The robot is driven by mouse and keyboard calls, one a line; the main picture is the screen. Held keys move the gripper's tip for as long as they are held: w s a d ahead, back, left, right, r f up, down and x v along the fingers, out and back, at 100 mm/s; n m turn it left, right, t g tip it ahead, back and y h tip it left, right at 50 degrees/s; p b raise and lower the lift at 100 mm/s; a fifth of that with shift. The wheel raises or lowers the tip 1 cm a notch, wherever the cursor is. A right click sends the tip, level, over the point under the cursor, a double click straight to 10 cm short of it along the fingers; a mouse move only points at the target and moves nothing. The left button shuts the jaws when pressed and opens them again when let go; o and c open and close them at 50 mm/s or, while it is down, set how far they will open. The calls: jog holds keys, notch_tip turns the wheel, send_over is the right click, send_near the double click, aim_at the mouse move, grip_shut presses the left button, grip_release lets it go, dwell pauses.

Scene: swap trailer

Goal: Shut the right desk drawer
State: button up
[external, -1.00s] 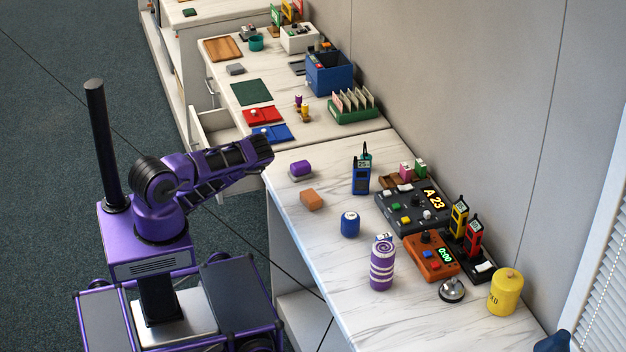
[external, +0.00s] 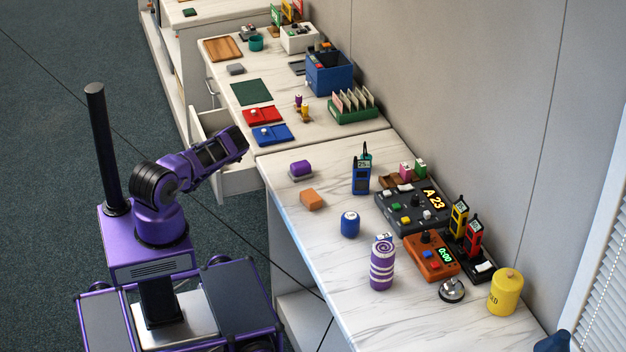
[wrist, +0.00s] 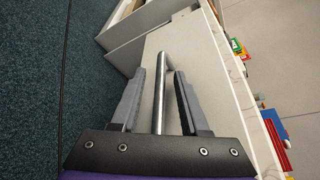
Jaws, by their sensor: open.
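The right desk drawer (external: 238,183) is pale and stands pulled out from the far desk, below the red and blue trays, in the external view. My arm covers part of it there. In the wrist view, a pale drawer front (wrist: 195,60) with a grey metal bar handle (wrist: 160,95) is close ahead. My gripper (wrist: 160,74) is open, one finger on each side of the handle. I cannot tell whether the fingers touch it. My fingertips cannot be made out in the external view.
The red tray (external: 262,116) and blue tray (external: 272,134) lie on the desktop above the drawer. The nearer desk (external: 300,230) holds several devices and a purple striped bottle (external: 382,268). Another pale cabinet (wrist: 140,40) is beyond in the wrist view. Carpet (wrist: 30,90) is clear.

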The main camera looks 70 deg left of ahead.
jog(key=shift+a, duration=0.1)
grip_shut()
dwell(1.4)
